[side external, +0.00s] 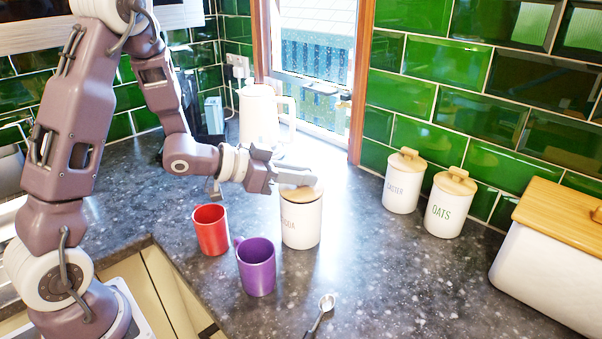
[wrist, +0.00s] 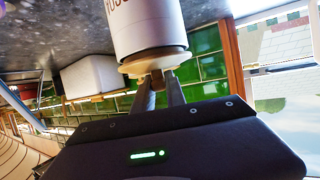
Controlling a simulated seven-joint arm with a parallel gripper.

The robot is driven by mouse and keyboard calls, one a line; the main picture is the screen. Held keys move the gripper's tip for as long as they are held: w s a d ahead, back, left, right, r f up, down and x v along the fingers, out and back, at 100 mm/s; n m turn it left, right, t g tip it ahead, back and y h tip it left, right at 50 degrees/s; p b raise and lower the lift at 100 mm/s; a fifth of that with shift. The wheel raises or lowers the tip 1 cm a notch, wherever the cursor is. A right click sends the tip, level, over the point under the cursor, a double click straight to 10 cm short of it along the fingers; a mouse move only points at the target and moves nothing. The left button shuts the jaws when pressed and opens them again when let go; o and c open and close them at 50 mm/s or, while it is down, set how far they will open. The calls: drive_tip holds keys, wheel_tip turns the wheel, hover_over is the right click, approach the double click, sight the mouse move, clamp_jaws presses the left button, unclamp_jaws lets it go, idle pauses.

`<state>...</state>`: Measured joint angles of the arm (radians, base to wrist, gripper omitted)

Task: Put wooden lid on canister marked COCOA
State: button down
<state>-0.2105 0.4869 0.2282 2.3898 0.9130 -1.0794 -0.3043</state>
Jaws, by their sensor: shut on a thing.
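The white canister (side external: 301,222), with lettering that reads roughly as COCOA, stands upright on the worktop. It also shows upside down in the wrist view (wrist: 146,28). The round wooden lid (side external: 307,192) is at the canister's mouth, level with its rim. In the wrist view the lid (wrist: 150,62) appears against the mouth; I cannot tell whether it is fully seated. My gripper (side external: 296,176) is shut on the lid's knob, which shows between the fingers in the wrist view (wrist: 157,80). In the side view the fingers hide the knob.
A red mug (side external: 211,230) and a purple mug (side external: 256,267) stand left of the canister. A measuring spoon (side external: 326,303) lies in front. Lidded canisters, one marked OATS (side external: 444,211), and a bread bin (side external: 548,262) stand right. A white jug (side external: 258,115) stands behind.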

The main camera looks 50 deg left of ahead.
drive_tip(key=shift+f, duration=0.4)
drive_tip(key=c, duration=1.3)
unclamp_jaws()
drive_tip(key=v, duration=0.7)
